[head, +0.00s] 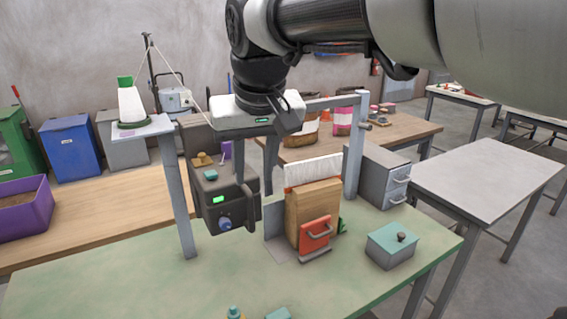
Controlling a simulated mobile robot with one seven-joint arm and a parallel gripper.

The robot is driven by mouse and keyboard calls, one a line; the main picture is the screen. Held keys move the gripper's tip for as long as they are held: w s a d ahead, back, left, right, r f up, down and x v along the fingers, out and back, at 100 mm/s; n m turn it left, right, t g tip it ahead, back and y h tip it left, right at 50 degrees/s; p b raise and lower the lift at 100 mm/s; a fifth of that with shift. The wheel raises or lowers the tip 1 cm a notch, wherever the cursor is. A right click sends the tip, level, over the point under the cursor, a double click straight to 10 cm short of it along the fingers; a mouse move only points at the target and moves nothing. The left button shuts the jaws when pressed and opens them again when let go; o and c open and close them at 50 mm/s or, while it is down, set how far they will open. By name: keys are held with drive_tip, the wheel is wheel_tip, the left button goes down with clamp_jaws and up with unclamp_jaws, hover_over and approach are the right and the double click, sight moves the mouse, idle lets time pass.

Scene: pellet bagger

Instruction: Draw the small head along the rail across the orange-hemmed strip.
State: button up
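A dark grey box-shaped head (225,205) with a green display and a blue knob hangs by the rail (335,102), left of the bag. A tan bag (310,207) stands upright on the green table, with a pale white strip (312,172) along its top. The head is beside the bag, apart from the strip. My gripper (287,122) has a white body and is above and in front of the head's top, hiding part of the head and rail.
An orange-red clamp (315,233) with a handle is at the bag's front. A teal-lidded box (391,246) sits right of it, and a grey drawer unit (378,175) behind. A thread cone (131,105) stands on a post shelf at left. The front green tabletop (130,285) is mostly clear.

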sight(252, 210)
drive_tip(key=b+x, duration=0.1)
drive_tip(key=x, duration=1.4)
drive_tip(key=shift+w+f+b, duration=0.15)
drive_tip(key=shift+f+b, duration=0.1)
drive_tip(key=shift+b, duration=0.1)
clamp_jaws()
